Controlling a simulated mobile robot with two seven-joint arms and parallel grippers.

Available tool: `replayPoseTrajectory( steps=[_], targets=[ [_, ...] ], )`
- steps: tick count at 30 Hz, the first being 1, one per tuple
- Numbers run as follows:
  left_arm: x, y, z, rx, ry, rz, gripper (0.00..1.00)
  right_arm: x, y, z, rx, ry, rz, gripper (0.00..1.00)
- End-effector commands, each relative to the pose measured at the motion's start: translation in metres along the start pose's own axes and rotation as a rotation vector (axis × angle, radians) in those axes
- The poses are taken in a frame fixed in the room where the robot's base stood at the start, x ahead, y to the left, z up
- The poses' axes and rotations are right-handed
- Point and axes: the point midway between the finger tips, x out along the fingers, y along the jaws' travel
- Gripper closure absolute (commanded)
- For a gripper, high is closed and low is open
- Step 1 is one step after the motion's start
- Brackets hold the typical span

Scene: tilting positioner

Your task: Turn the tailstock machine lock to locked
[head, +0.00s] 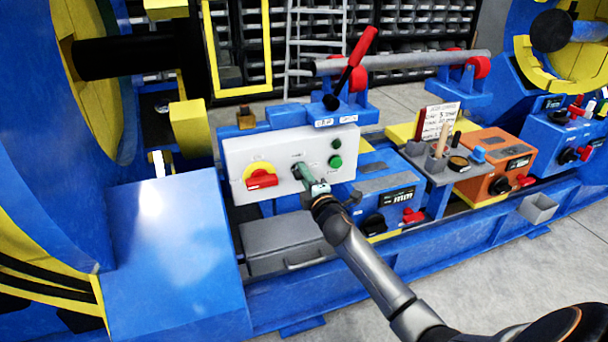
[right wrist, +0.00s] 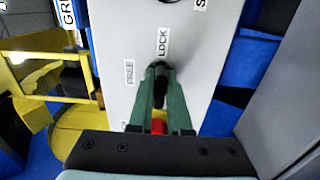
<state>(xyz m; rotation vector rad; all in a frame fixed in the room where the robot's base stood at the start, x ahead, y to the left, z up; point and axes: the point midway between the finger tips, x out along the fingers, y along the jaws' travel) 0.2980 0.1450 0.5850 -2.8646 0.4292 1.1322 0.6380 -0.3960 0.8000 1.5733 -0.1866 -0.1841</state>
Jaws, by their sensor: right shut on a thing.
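A light grey control panel (head: 235,157) faces me in the head view, and its face also shows in the right wrist view (right wrist: 115,35). The lock is a small black knob (right wrist: 160,88) on this panel, with printed labels FREE (right wrist: 129,72) and LOCK (right wrist: 162,42) beside it. My right gripper (head: 304,177) is at the knob, its green fingers shut on it from both sides in the right wrist view (right wrist: 160,80). The knob's visible grip lines up roughly with the LOCK label; its pointer is partly hidden by the fingers. My left gripper is not in view.
A red switch on yellow (head: 262,180) sits left of the knob, and green buttons (head: 336,161) sit right of it. A red-handled lever (head: 358,55) rises behind the panel. A blue box (head: 170,250) stands at left, a grey drawer box (head: 280,245) below.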

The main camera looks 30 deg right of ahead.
Motion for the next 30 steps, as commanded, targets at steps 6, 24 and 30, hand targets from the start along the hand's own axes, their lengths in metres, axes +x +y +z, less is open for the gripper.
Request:
replayPoseTrajectory(
  steps=[6,24,30],
  targets=[
    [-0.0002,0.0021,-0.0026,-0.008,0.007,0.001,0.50,-0.0001,-0.0003,0.0001,0.008,0.000,-0.001,1.00],
    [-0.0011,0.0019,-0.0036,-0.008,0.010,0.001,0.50,0.0000,-0.0001,-0.0001,0.005,0.000,0.000,0.54],
    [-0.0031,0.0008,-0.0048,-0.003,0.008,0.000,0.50,-0.0083,-0.0005,-0.0001,0.004,0.000,-0.002,0.54]
  ],
)
